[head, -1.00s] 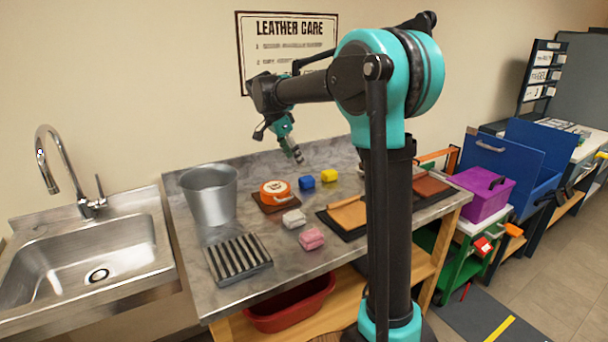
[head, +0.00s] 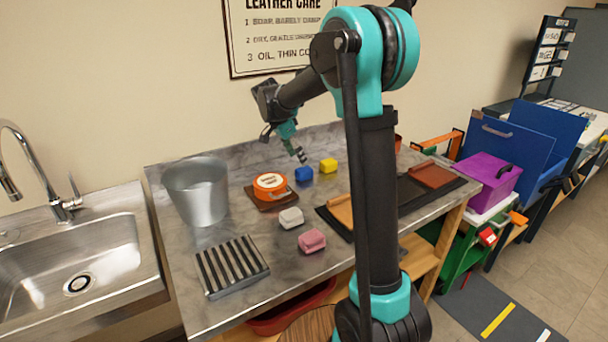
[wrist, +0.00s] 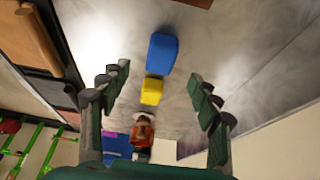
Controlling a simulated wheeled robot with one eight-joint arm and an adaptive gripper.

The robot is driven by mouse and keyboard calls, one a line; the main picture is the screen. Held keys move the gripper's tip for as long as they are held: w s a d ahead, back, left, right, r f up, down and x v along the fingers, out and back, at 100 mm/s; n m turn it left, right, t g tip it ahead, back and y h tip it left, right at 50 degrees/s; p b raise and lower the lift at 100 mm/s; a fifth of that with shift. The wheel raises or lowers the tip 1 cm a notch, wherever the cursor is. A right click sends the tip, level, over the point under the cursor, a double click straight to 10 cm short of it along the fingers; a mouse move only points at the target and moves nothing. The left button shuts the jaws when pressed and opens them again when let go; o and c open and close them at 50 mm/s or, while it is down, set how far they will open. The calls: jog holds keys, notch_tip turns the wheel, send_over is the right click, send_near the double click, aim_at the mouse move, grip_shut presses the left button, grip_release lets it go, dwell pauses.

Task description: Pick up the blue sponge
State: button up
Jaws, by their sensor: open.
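The blue sponge (head: 304,174) lies on the grey stone-look counter, between the orange tin and the yellow sponge. In the wrist view the blue sponge (wrist: 162,52) sits ahead of the fingers, near the middle top. My gripper (head: 301,156) is above the counter, just above and behind the blue sponge in the head view. In the wrist view my gripper (wrist: 158,88) is open, with its fingers wide apart and nothing between them. The fingers do not appear to touch the sponge.
A yellow sponge (head: 328,165) is close by on the right. An orange tin (head: 270,184) on a brown pad is to the left. White (head: 291,217) and pink (head: 312,241) sponges lie in front. A metal bucket (head: 197,192) and a striped rack (head: 231,266) are further left.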

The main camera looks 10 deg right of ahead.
aim_at(304, 169)
jog(key=shift+w+x, duration=0.2)
jog(key=shift+x, duration=3.65)
jog(key=shift+d+r, duration=0.1)
jog(key=shift+d, duration=0.1)
jog(key=shift+c, duration=0.5)
jog(key=c, duration=1)
jog(key=shift+c, duration=0.2)
jog(key=shift+r, duration=0.1)
notch_tip(304, 169, up, 20)
